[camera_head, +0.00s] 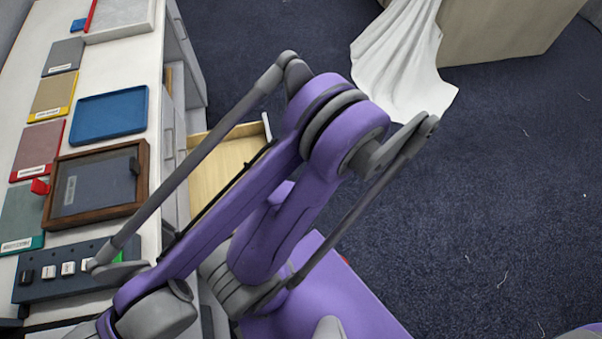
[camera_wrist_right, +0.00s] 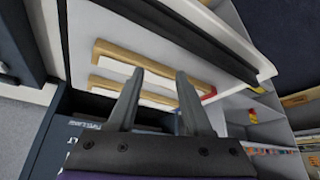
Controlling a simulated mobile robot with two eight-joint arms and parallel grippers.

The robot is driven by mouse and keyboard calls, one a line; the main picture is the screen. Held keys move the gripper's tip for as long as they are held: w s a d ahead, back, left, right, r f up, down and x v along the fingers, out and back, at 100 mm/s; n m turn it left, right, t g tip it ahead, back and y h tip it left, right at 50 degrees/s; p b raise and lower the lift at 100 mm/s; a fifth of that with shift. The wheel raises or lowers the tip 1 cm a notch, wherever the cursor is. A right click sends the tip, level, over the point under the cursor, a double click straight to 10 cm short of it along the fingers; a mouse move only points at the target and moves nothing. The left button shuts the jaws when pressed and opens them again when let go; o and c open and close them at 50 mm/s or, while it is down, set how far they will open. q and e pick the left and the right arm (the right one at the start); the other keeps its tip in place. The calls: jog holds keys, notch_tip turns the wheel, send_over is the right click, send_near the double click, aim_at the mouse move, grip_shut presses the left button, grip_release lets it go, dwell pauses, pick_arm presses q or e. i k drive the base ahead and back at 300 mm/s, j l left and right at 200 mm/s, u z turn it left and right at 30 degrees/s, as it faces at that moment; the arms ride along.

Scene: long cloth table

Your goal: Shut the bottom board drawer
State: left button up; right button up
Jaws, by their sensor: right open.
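An open drawer (camera_head: 225,165) with a pale wood inside sticks out from the right side of the long white table in the head view. My purple arm crosses in front of it and hides part of it. I cannot tell from this view whether it is the bottom one. My right gripper (camera_wrist_right: 161,74) shows in the right wrist view with its two fingers apart and nothing between them. Beyond the fingertips is a white panel (camera_wrist_right: 90,30) with two tan bars (camera_wrist_right: 150,65) across it; whether the fingers touch it I cannot tell. My left gripper is not in view.
On the table lie a blue tray (camera_head: 110,115), a brown wooden frame (camera_head: 143,165), several coloured boards and a dark panel with buttons (camera_head: 30,290). A white cloth (camera_head: 400,60) hangs at the back. Dark carpet (camera_head: 500,180) lies clear on the right. Shelves (camera_wrist_right: 265,130) show in the wrist view.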

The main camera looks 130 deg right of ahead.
aim_at(243, 143)
jog(key=z, duration=2.8)
jog(key=k+l+z, duration=0.3)
jog(key=l+z, duration=0.25)
jog(key=k+l, duration=0.2)
jog(key=l, duration=0.15)
jog(key=k+l, duration=0.15)
jog(key=l, duration=0.2)
jog(key=i+l+u, duration=0.5)
jog(key=i+l, duration=0.4)
jog(key=l+u, duration=0.2)
jog(key=l, duration=0.4)
